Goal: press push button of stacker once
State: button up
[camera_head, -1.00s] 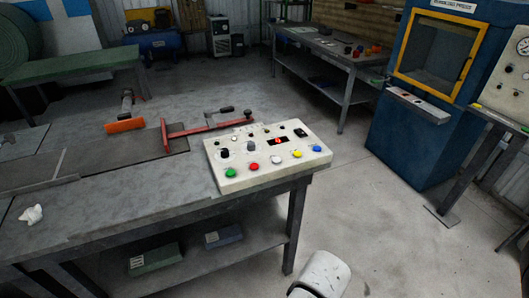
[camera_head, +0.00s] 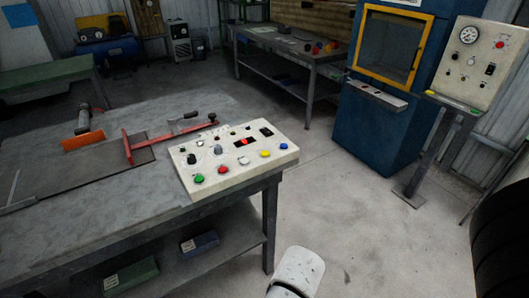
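A cream control box (camera_head: 230,174) sits on the front right corner of the grey workbench. Its front row has green (camera_head: 199,179), red (camera_head: 224,170), white (camera_head: 243,158), yellow (camera_head: 266,153) and blue (camera_head: 286,146) push buttons. I cannot read any label that tells which button is the stacker's. My gripper is not in view; only a white part of my arm shows at the bottom, apart from the box.
The workbench (camera_head: 100,215) carries a red-handled bar (camera_head: 160,137) and an orange-bladed tool (camera_head: 82,130). A blue press (camera_head: 375,120) and a gauge panel (camera_head: 485,58) on a stand are at right. A dark curved object (camera_head: 500,235) fills the right edge. The floor between is clear.

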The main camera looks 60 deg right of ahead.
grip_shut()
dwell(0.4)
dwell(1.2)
